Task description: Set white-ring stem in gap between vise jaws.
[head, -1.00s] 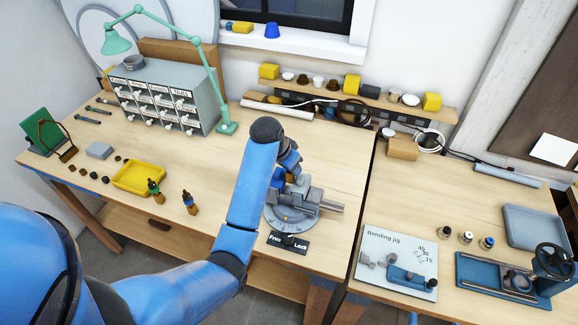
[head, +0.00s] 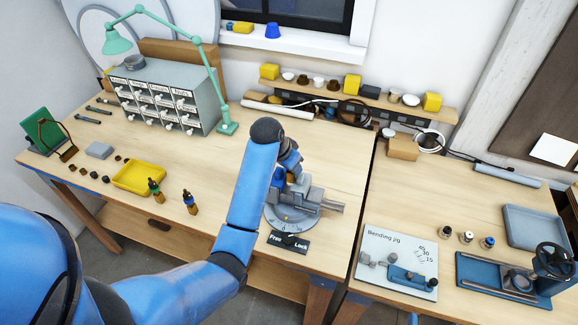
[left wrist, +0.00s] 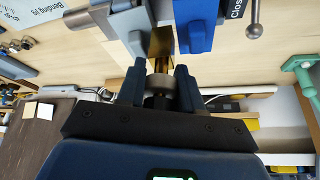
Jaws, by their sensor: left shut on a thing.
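My left gripper (left wrist: 159,88) is shut on a stem, with a grey metallic section of the stem (left wrist: 158,84) between its fingers. A brass-coloured part (left wrist: 160,44) extends from it toward the gap between the vise's grey jaw (left wrist: 133,28) and blue jaw (left wrist: 196,28). I cannot tell how deep it sits, and no white ring is clear. In the head view the vise (head: 308,195) stands on a round grey base near the table's front edge. My left arm hides much of the vise and gripper there. My right gripper is not in view.
A Free/Lock plate (head: 288,242) lies in front of the vise. A bending jig board (head: 400,265) lies right. A green lamp (head: 200,70) and drawer cabinet (head: 165,95) stand behind left.

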